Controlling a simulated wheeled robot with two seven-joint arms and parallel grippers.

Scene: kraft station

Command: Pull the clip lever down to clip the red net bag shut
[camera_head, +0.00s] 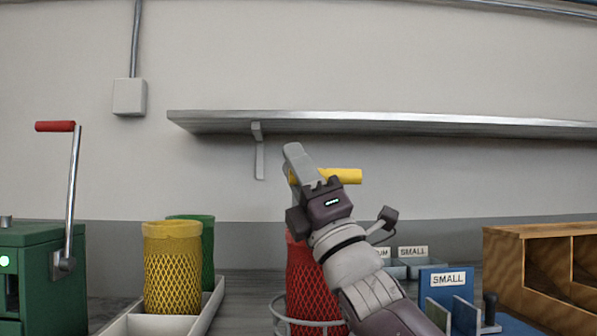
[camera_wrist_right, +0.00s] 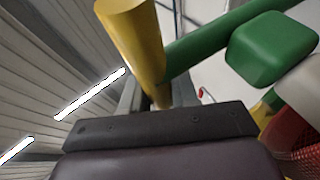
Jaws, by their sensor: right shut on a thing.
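The red net bag (camera_head: 308,282) stands upright in a metal ring holder (camera_head: 283,322), partly hidden behind my right arm. A bit of red net also shows at the right edge of the right wrist view (camera_wrist_right: 297,140). My right gripper (camera_head: 308,172) is raised above the bag, in front of the wall, and is shut on the yellow handle of the clip lever (camera_head: 345,176). In the right wrist view the yellow handle (camera_wrist_right: 135,42) meets a green bar (camera_wrist_right: 205,50) with a green block (camera_wrist_right: 270,48). The clip jaws are hidden. My left gripper is not in view.
A yellow net bag (camera_head: 172,270) and a green one (camera_head: 208,248) stand in a white tray (camera_head: 207,308) at left. A green machine with a red-handled crank (camera_head: 72,190) is further left. Blue "SMALL" bins (camera_head: 447,290) and a wooden shelf (camera_head: 508,265) are right. A metal shelf (camera_head: 400,122) spans the wall.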

